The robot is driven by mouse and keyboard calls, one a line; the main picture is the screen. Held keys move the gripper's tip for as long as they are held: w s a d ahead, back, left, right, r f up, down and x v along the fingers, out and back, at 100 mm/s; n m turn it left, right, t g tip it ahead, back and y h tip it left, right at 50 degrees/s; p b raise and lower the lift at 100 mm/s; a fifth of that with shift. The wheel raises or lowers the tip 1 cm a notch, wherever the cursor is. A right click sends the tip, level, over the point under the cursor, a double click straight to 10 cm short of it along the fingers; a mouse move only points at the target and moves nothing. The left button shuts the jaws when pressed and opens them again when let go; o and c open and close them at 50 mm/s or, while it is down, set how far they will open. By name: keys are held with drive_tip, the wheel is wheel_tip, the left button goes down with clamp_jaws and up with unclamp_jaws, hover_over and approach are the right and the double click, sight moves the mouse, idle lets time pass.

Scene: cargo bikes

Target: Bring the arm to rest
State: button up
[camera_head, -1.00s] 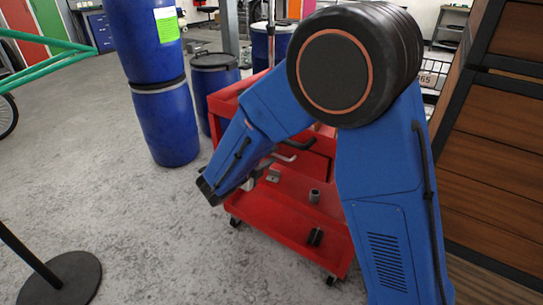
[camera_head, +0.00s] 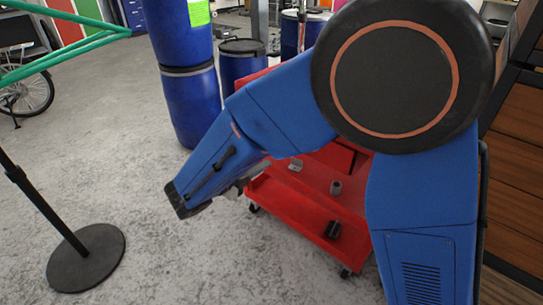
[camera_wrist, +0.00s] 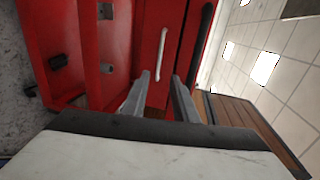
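My blue arm (camera_head: 280,110) is bent, its large black elbow joint high in the head view and its forearm slanting down to the left in front of a red tool cart (camera_head: 300,205). My gripper (camera_wrist: 162,88) shows in the wrist view with its two grey fingers apart and nothing between them. The red cart front with a dark drawer handle lies beyond the fingertips. In the head view my gripper is mostly hidden behind the wrist.
Stacked blue barrels (camera_head: 190,105) and a smaller lidded drum (camera_head: 242,64) stand behind the cart. A round black stand base (camera_head: 87,258) is at front left, near a green frame (camera_head: 60,55). Wooden crates (camera_head: 515,150) stand at right. Grey floor is open at left.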

drive_tip(key=shift+s+a, duration=0.25)
drive_tip(key=shift+s, duration=0.05)
drive_tip(key=s+d+r+m+g, duration=0.1)
drive_tip(key=s+d+m+g, duration=0.15)
drive_tip(key=d+m, duration=0.55)
drive_tip(key=s+d+r+m+g+y, duration=0.1)
drive_tip(key=d+m+g, duration=0.3)
drive_tip(key=d, duration=0.6)
drive_tip(key=s+d+r+m+g, duration=0.1)
drive_tip(key=s+d+m+g, duration=0.1)
drive_tip(key=d+m, duration=0.65)
drive_tip(key=s+d+m+y, duration=0.4)
drive_tip(key=s+m, duration=0.4)
drive_tip(key=m, duration=0.5)
drive_tip(key=s+d+r+m+t+y, duration=0.1)
drive_tip(key=s+d+m+y, duration=0.3)
drive_tip(key=s+m, duration=0.4)
drive_tip(key=d+m, duration=0.1)
drive_tip(key=m, duration=0.4)
drive_tip(key=shift+s+y, duration=0.3)
drive_tip(key=shift+s, duration=0.05)
